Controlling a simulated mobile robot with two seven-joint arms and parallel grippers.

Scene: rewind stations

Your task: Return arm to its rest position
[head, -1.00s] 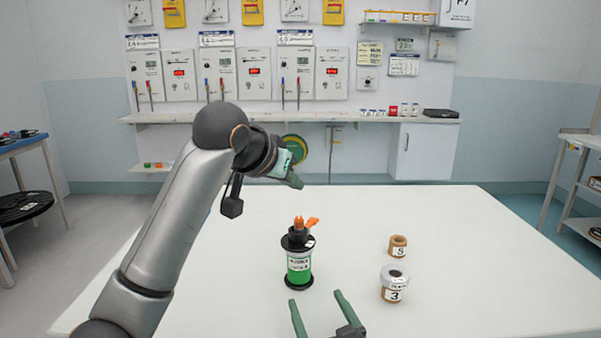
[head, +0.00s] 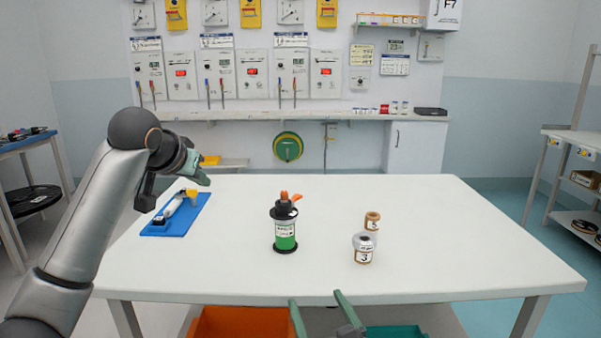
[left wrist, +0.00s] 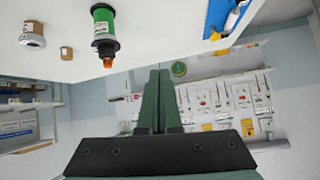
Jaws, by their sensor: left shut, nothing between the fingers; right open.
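My left arm comes in from the left in the head view. Its gripper (head: 203,172) is raised above the table's left side, near the blue mat, and holds nothing. In the left wrist view its green fingers (left wrist: 158,100) are together and empty. My right gripper (head: 325,315) is open at the bottom of the head view, before the table's front edge, with nothing between its fingers. A green spool on a black stand with an orange top (head: 285,225) stands upright on the white table (head: 440,240), apart from both grippers.
A blue mat (head: 165,228) with a white and yellow device lies at the table's left. Small brown spools, marked 3 (head: 363,254) and 5 (head: 372,221), stand right of the green one. An orange bin (head: 240,322) and a teal bin (head: 395,331) sit below the front edge.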

